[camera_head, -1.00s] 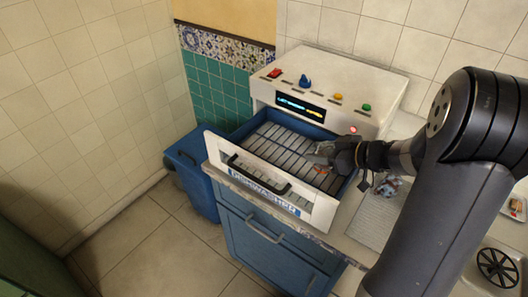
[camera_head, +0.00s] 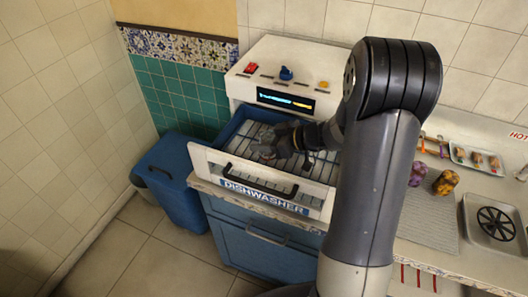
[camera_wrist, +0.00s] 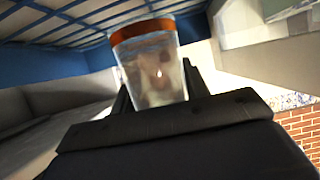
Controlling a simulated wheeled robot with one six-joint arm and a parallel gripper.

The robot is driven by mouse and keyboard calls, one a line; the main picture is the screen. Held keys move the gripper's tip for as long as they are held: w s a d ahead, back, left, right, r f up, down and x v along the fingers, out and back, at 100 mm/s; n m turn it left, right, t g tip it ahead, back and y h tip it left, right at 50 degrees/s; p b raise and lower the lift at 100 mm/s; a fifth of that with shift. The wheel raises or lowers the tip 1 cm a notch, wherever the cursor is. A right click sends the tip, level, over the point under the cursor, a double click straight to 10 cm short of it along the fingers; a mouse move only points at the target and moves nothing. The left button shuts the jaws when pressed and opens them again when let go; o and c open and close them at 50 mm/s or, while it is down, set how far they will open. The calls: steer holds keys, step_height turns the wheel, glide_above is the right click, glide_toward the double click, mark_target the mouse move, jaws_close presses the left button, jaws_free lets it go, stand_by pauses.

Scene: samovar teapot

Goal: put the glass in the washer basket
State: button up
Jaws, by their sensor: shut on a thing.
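The glass (camera_wrist: 150,82) is clear, with an orange-brown band at its far end, and sits between my fingers in the wrist view. My gripper (camera_head: 270,150) is shut on it. In the head view the gripper is over the middle of the washer basket (camera_head: 238,142), a blue-walled pull-out drawer with a pale slatted floor. Blue wall and ribs of the basket also show in the wrist view (camera_wrist: 60,22). The glass is hard to make out in the head view, and I cannot tell whether it touches the slats.
The white dishwasher (camera_head: 300,62) stands behind the open drawer, whose front has a black handle (camera_head: 262,183). A blue bin (camera_head: 178,185) is at the left. On the right counter are two patterned cups (camera_head: 446,182), a food tray (camera_head: 478,160) and a sink (camera_head: 495,222).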

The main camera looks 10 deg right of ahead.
steer(key=shift+f, duration=2.05)
steer(key=o, duration=1)
steer(key=shift+f, duration=0.15)
steer(key=shift+d+r, duration=0.15)
steer(key=shift+r, duration=0.1)
steer(key=v, duration=1.2)
steer(key=shift+b, duration=0.3)
